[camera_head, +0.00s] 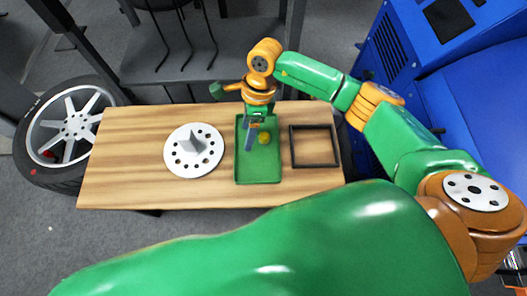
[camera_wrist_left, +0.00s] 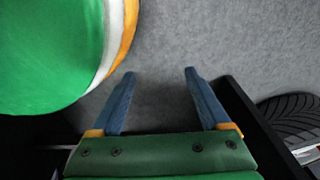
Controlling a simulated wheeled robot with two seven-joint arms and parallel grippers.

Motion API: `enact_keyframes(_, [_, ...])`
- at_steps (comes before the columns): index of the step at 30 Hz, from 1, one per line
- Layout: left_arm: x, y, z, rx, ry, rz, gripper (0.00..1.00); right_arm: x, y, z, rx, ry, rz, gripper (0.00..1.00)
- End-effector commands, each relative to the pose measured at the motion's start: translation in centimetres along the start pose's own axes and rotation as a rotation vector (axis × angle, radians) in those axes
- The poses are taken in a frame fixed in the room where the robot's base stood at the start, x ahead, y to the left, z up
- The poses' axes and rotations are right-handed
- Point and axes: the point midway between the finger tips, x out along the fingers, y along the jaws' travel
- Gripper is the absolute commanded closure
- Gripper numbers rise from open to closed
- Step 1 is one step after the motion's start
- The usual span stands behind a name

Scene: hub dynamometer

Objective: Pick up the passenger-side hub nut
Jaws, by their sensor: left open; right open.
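A small yellow, nut-like piece (camera_head: 264,138) lies in the green tray (camera_head: 258,172) on the wooden table. It is the only loose piece I can make out there, and I cannot tell whether it is the passenger-side hub nut. My right gripper (camera_head: 250,143) points down over the tray, just left of the yellow piece. Its blue fingers are open, and they hide part of the tray. I cannot tell its exact height. My left gripper (camera_wrist_left: 157,75) shows in the left wrist view, open and empty above grey floor. It is not visible in the head view.
A white round hub plate (camera_head: 185,168) with holes and a raised centre sits left of the tray. An empty black square frame (camera_head: 315,163) lies to the right. A blue machine (camera_head: 440,60) stands at upper right.

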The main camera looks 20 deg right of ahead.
Motion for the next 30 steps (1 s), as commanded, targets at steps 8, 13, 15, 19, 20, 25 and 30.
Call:
enact_keyframes(8, [1.8,0.1,-0.6,-0.003,0.008,0.000,0.20,0.5,-3.1,-4.5,-0.100,0.237,-0.146,0.28])
enact_keyframes(13, [2.0,0.6,-1.3,-0.003,0.011,0.007,0.20,3.8,-3.1,-5.5,-0.098,0.233,-0.143,0.28])
enact_keyframes(15, [2.1,0.8,-1.7,-0.004,0.012,0.010,0.20,4.9,-3.4,-5.7,-0.097,0.233,-0.144,0.28])
enact_keyframes(19, [2.0,0.9,-1.9,-0.004,0.012,0.013,0.20,5.5,-3.5,-5.8,-0.097,0.231,-0.146,0.28])
enact_keyframes(20, [1.9,0.9,-1.9,-0.004,0.012,0.013,0.20,5.4,-3.5,-5.8,-0.097,0.231,-0.146,0.28])
enact_keyframes(25, [1.9,0.9,-1.9,-0.004,0.011,0.013,0.20,5.4,-3.5,-5.7,-0.097,0.230,-0.146,0.41])
enact_keyframes(30, [1.9,0.9,-1.9,-0.004,0.012,0.013,0.20,5.4,-3.5,-5.7,-0.096,0.229,-0.146,0.87])
